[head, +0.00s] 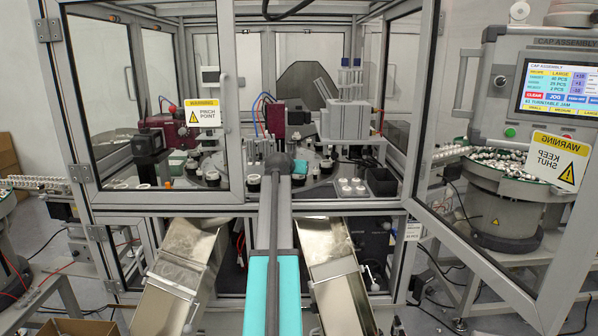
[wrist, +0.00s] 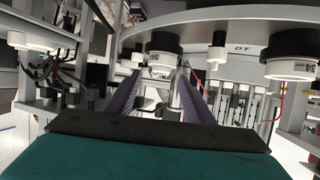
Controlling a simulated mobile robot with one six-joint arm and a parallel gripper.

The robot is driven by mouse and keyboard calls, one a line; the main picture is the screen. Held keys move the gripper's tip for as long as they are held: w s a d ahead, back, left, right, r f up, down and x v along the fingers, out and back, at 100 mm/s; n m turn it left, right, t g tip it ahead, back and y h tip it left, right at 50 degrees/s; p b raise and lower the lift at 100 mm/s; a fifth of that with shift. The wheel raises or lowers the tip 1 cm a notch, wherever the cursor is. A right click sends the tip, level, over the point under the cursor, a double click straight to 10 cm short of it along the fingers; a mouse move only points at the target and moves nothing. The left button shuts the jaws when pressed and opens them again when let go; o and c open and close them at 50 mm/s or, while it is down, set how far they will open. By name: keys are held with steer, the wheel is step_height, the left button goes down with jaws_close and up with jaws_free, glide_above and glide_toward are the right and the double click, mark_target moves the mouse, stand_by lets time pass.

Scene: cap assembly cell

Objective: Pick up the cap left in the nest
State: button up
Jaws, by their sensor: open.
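The wrist view looks upside down, with the grey turntable (wrist: 230,18) along its top. A black nest (wrist: 163,40) on it shows a white cap-like piece (wrist: 160,60) at its end. My gripper (wrist: 160,82) is open, its two dark fingers pointing toward that nest, one to each side in the picture. I see no grip on the piece, and cannot tell whether the fingers touch it. In the head view my arm reaches into the cell over the turntable, and its wrist hides the fingers and that nest.
Another black nest with a white piece (wrist: 290,68) stands to the right, with a slim white-tipped post (wrist: 215,52) between. A white tray with caps (head: 350,188) and a black bin (head: 382,182) are right of my arm. The open door (head: 510,160) flanks the right. The screen (head: 560,88) reads turntable jam.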

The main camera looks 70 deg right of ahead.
mark_target(298, 176)
steer(key=shift+p+x, duration=0.4)
steer(key=shift+x, duration=1.1)
steer(key=shift+c, duration=0.2)
steer(key=c, duration=0.8)
